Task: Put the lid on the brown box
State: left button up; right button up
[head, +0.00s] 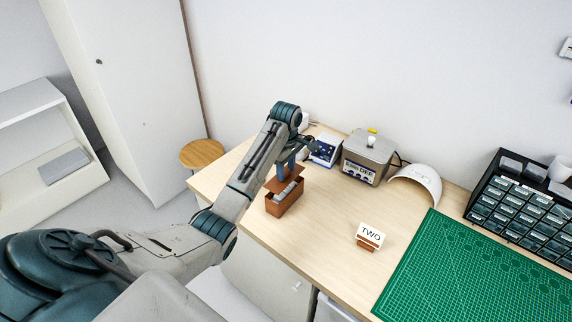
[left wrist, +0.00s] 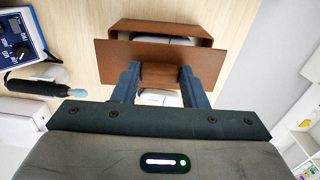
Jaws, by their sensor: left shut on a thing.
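The brown box (head: 287,206) stands on the bench near its left front edge, open at the top, with pale grey items showing inside. The flat brown lid (head: 277,184) is above the box and looks tilted and offset from the opening. My left gripper (head: 289,164) is over the box and shut on the lid. In the left wrist view the lid (left wrist: 115,52) spans both fingers of the left gripper (left wrist: 158,80), which pinch a brown block on it. The box (left wrist: 160,25) shows beyond the lid, with white contents partly hidden. My right gripper is not in view.
A blue-and-white device (head: 326,150) and a grey tank (head: 367,157) stand behind the box. A sign reading TWO (head: 370,235), a green mat (head: 480,275) and a drawer rack (head: 520,215) are to the right. The bench between box and sign is clear.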

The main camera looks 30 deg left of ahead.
pick_arm(q)
notch_tip(320, 180, down, 2)
jog(key=shift+s+f, duration=0.1)
jog(key=shift+f, duration=1)
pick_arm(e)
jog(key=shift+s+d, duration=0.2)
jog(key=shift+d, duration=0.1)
pick_arm(q)
jog(key=o, duration=1)
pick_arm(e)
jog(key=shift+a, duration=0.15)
